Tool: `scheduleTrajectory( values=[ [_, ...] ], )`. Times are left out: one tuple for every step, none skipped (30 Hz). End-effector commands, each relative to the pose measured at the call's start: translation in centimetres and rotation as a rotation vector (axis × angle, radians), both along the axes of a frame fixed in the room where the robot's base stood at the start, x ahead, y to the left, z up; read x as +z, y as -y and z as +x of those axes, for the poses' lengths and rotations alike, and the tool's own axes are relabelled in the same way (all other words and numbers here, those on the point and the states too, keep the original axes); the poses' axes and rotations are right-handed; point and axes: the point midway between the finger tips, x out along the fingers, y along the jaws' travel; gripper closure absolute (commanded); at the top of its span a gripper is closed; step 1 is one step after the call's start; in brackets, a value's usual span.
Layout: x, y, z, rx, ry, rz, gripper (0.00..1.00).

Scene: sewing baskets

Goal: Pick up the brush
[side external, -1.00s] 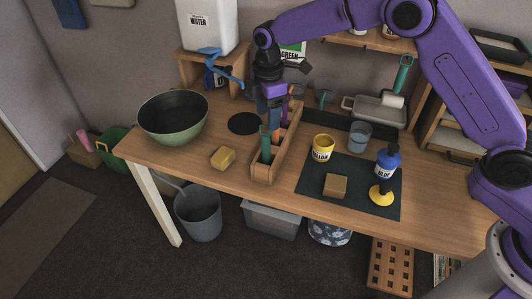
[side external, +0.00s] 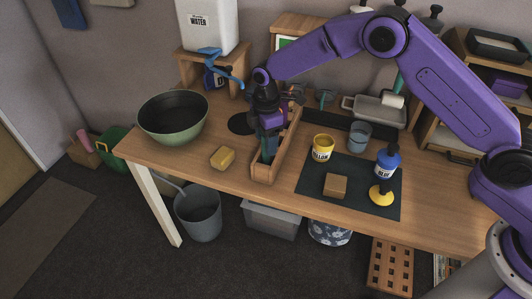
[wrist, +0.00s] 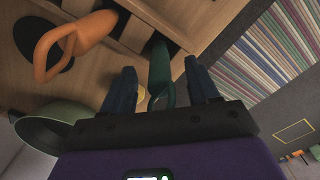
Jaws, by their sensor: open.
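A wooden holder (side external: 264,176) with compartments stands on the table. A dark green handle with a loop end (wrist: 160,72) stands in one of its compartments; it may be the brush, but its lower end is hidden. My gripper (side external: 269,148) is low over the front part of the holder, pointing down. In the wrist view my open gripper (wrist: 161,82) has one finger on each side of the green handle, with gaps showing. An orange handle with a loop (wrist: 78,40) is to the left, outside the fingers.
A yellow sponge (side external: 222,158) and a green bowl (side external: 173,118) are left of the holder. A grey cup (side external: 359,137) stands behind.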

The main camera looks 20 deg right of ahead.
Motion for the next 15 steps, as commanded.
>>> scheduleTrajectory(
  values=[
    [0.02,0.0,0.01,0.0,0.0,0.0,0.4],
    [0.02,0.0,0.01,0.0,0.0,0.0,0.5],
    [0.03,0.0,0.01,0.0,0.0,0.0,0.63],
    [0.03,0.0,0.01,0.0,0.0,0.0,0.73],
    [0.03,0.0,0.01,0.0,0.0,0.0,0.82],
    [0.03,0.0,0.01,0.0,0.0,0.0,0.95],
    [0.03,0.01,0.01,0.0,0.0,0.0,1.0],
    [0.04,0.0,0.01,0.0,0.0,0.0,1.0],
    [0.04,0.01,0.01,0.0,0.0,0.0,1.0],
    [0.05,0.0,0.01,0.0,0.0,0.0,1.0],
    [0.05,0.0,0.01,0.0,0.0,0.0,1.0],
    [0.05,0.0,0.01,0.0,0.0,0.0,1.0],
    [0.05,0.0,0.01,0.0,0.0,0.0,1.0],
    [0.05,0.0,0.01,0.0,0.0,0.0,1.0],
    [0.09,0.0,0.02,0.0,0.0,0.0,1.0]
  ],
)
